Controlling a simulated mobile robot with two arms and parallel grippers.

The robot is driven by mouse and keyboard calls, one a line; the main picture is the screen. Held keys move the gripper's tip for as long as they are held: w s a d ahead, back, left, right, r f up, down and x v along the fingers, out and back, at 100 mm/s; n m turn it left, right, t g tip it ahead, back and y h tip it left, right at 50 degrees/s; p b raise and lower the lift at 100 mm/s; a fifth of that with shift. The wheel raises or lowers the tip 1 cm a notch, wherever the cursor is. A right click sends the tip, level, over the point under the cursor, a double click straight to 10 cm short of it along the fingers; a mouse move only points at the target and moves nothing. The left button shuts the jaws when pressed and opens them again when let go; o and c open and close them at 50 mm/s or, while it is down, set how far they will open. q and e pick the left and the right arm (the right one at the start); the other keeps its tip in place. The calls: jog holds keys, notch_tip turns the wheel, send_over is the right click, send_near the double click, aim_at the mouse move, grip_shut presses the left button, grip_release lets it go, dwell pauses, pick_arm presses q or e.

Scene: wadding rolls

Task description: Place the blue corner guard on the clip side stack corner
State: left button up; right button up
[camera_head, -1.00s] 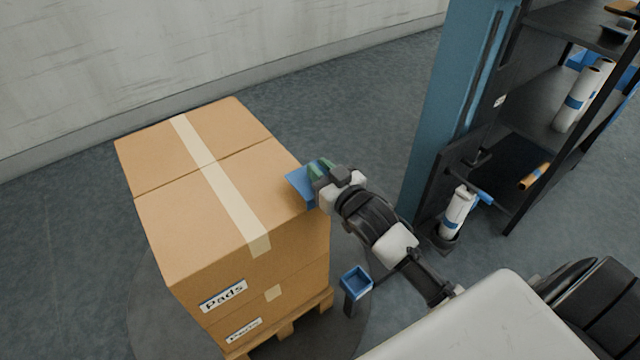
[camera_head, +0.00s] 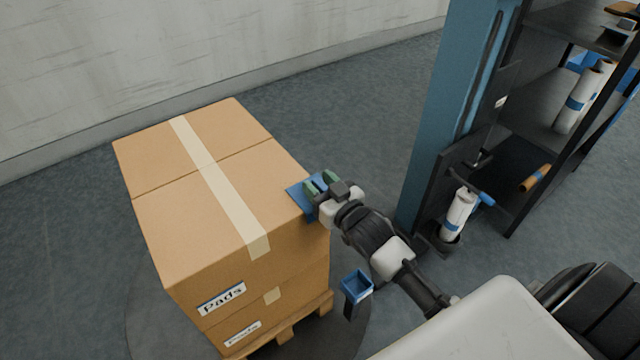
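The blue corner guard (camera_head: 298,200) sits at the right corner of the carton stack (camera_head: 215,200), against the top edge. Part of it is hidden behind my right gripper (camera_head: 321,183). The green fingertips of this gripper are spread apart right beside the guard, so it looks open. Whether a finger still touches the guard cannot be told. The stack is brown cartons with pale tape and "Pads" labels on a wooden pallet (camera_head: 290,328). My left gripper is out of view.
A small blue open holder (camera_head: 357,283) on a dark post stands right of the pallet. A blue column (camera_head: 450,90) and black shelving (camera_head: 530,110) with white rolls (camera_head: 578,100) stand at the right. Floor behind the stack is clear.

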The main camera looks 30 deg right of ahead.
jog(key=shift+r, duration=0.15)
jog(key=s+d+p, duration=0.1)
jog(key=s+d, duration=0.1)
jog(key=s, duration=1)
jog(key=s+a+f+g+h, duration=0.15)
jog(key=f+g, duration=0.25)
jog(key=f, duration=0.7)
jog(key=s+f+g+h, duration=0.1)
jog(key=s+f+g, duration=0.25)
jog(key=f, duration=0.65)
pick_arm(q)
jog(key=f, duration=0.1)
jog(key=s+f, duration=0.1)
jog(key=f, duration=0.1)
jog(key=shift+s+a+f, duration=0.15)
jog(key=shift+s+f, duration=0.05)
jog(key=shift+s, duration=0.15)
pick_arm(e)
jog(key=s+a+f+g, duration=0.2)
jog(key=s+f+g, duration=0.2)
jog(key=s+f, duration=0.2)
jog(key=s+a+f+g, duration=0.3)
jog(key=s+f+g, duration=0.1)
jog(key=s+f, duration=0.2)
jog(key=shift+s+a+f+n, duration=0.15)
jog(key=shift+a+f+n, duration=0.15)
jog(key=shift+f, duration=0.3)
jog(key=shift+d, duration=0.1)
